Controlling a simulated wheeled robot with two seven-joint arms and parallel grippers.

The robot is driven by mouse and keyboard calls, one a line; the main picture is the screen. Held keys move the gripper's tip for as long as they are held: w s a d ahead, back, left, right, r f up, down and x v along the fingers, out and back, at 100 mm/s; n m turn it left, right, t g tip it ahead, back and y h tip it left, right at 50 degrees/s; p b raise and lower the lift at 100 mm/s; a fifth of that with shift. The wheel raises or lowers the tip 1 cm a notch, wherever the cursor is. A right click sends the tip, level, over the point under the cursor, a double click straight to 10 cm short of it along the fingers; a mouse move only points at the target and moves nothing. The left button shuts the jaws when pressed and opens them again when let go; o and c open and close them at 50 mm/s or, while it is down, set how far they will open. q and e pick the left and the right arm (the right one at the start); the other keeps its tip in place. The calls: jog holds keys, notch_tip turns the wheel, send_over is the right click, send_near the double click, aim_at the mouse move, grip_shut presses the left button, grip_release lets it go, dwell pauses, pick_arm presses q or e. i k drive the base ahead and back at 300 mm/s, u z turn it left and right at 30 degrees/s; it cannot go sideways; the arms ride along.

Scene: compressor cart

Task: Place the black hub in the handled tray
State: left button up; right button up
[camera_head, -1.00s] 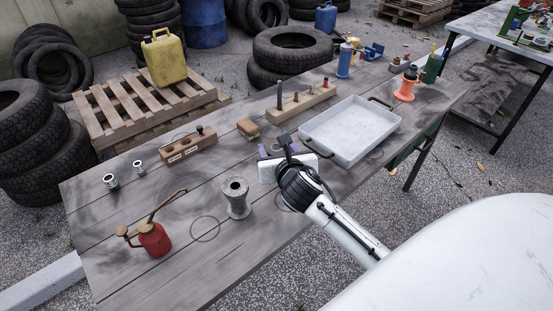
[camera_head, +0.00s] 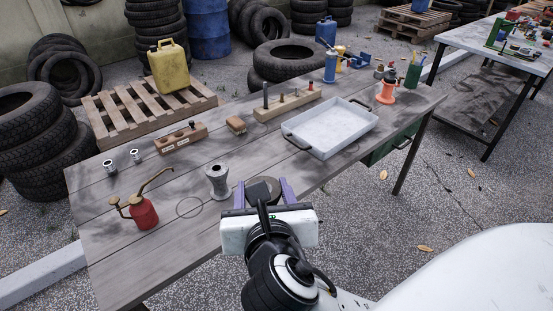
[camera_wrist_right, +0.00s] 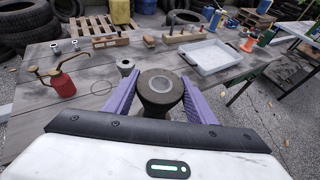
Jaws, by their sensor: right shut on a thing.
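The black hub (camera_wrist_right: 160,95) is a dark, flanged round piece with a pale ring around its central hole. My right gripper (camera_wrist_right: 158,92) is shut on it, with one purple finger on each side. In the head view the dark top of the hub (camera_head: 263,189) shows between the fingers (camera_head: 264,186), near the table's front edge. Its height over the table is hard to tell. The handled tray (camera_head: 333,124) is a shallow pale grey tray with dark handles at its ends, lying beyond and to the right of the hub. It looks empty. My left gripper is not in view.
A grey flanged spool (camera_head: 217,182) stands just left of the gripper. A red oil can (camera_head: 144,212) is further left. Wooden blocks, including a pegged one (camera_head: 287,105), lie behind. An orange spool (camera_head: 386,93) and tools stand past the tray.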

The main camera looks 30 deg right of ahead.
aim_at(335, 126)
jog(key=k, duration=1.2)
jog(key=z, duration=1.35)
jog(key=i, duration=1.2)
jog(key=u, duration=0.5)
jog(key=i, duration=0.85)
jog(key=u, duration=0.85)
